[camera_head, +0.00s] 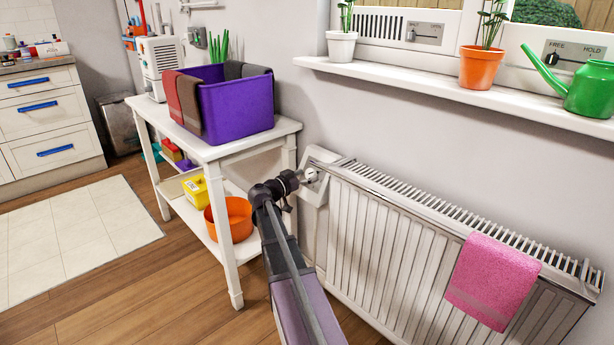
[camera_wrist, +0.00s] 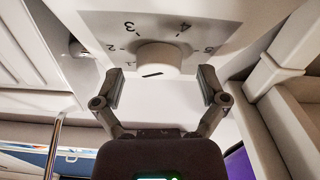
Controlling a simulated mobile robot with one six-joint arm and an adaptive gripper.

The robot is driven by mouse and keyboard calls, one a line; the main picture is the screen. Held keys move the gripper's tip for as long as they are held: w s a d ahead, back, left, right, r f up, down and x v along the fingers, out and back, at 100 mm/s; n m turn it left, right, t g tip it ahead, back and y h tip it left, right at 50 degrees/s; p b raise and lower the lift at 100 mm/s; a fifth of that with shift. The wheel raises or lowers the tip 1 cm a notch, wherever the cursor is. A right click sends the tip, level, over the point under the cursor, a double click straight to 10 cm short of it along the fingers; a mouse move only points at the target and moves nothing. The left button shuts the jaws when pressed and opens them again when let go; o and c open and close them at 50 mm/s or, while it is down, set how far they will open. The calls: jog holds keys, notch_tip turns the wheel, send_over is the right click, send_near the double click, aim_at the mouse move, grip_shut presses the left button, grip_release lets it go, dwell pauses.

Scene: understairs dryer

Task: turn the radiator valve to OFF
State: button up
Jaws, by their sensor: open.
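The radiator valve (camera_head: 311,175) is a round pale knob at the radiator's left end. In the wrist view the white knob (camera_wrist: 158,58) has a short dark mark on its face. A light scale plate (camera_wrist: 210,22) behind it shows 2, 3, 4 and 5; no OFF label can be made out. My gripper (camera_wrist: 163,87) is open, with one finger to each side of the knob and a gap on both sides. In the head view my gripper (camera_head: 298,178) is at the valve, partly covering it.
The white radiator (camera_head: 385,240) runs right from the valve, with a pink towel (camera_head: 492,278) over it. A white side table (camera_head: 222,152) with a purple bin (camera_head: 236,108) stands close on the left. A windowsill (camera_head: 450,94) with pots and a green watering can (camera_head: 588,90) is above.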

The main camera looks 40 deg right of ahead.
jog(key=shift+c, duration=0.2)
jog(key=shift+d, duration=0.1)
jog(key=c, duration=1.1)
